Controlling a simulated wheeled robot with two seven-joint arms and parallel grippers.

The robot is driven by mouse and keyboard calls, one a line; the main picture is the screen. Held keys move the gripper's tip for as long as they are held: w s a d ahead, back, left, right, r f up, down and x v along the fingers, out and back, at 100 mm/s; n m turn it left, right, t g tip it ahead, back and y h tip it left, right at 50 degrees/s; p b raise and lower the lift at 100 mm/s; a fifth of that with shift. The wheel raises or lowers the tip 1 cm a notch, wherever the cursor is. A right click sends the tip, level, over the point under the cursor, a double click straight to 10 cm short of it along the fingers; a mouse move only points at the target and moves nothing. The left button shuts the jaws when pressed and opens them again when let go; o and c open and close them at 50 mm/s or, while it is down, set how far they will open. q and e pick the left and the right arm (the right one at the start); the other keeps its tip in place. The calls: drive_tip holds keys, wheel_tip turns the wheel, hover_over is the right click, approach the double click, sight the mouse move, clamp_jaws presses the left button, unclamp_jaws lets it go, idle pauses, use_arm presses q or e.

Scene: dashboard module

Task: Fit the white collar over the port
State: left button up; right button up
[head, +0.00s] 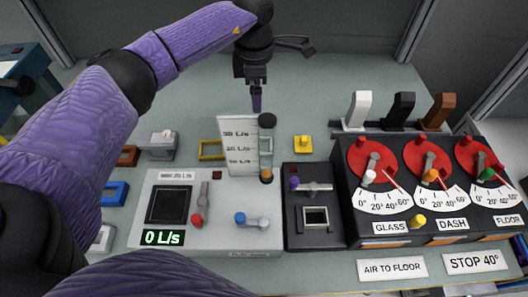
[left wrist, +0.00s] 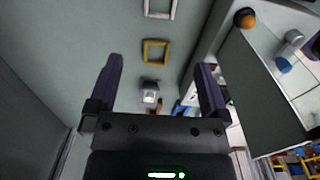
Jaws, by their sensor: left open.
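A white square frame, which looks like the collar (left wrist: 160,8), lies on the grey table at the top of the left wrist view, partly cut off. In the head view I cannot see it; the upright scale card may hide it. Two square features could be the port: a small silver-rimmed opening (head: 316,216) on the black module and a larger black square (head: 168,205) on the white panel. My left gripper (head: 256,103) is open and empty, above the table behind the card; its fingers also show in the left wrist view (left wrist: 157,70). My right gripper is not in view.
A yellow square frame (head: 210,150) lies left of the card (head: 238,147). A grey block with a white knob (head: 160,145) stands further left. Levers rise from the white panel and black module. A dial box (head: 420,190) stands at right.

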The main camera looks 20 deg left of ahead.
use_arm(q)
wheel_tip(320, 180, down, 18)
drive_tip(key=b, duration=0.7)
drive_tip(key=shift+w+f+b, duration=0.1)
drive_tip(key=shift+w+b, duration=0.05)
drive_tip(key=shift+b, duration=0.25)
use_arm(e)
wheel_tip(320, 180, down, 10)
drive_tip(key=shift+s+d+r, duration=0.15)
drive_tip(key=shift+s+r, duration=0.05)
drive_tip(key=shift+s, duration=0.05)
use_arm(q)
drive_tip(key=c, duration=0.9)
